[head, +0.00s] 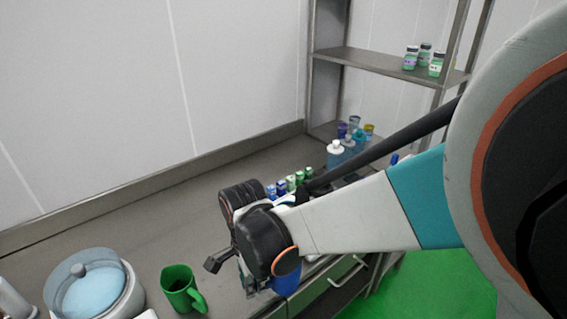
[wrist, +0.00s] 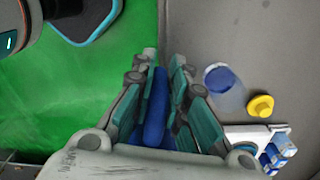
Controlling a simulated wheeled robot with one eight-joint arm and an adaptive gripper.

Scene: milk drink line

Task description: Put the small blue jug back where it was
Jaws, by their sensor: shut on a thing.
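The small blue jug (head: 288,284) shows partly below my wrist in the head view, near the counter's front edge. In the wrist view a narrow blue part of the jug (wrist: 155,112) lies between the fingers of my gripper (wrist: 163,68). The gripper is shut on it. Most of the jug's body is hidden by the fingers and the wrist. I cannot tell whether its base touches anything. A green jug (head: 180,288) stands upright on the counter, to the left of my gripper in the head view.
The grey counter (head: 130,215) is clear towards the wall. A lidded glass jar (head: 95,290) stands at front left. Small vials (head: 290,183) and bottles (head: 335,152) stand behind my arm. A clear blue container (wrist: 222,85) and a yellow item (wrist: 262,105) are right of the gripper.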

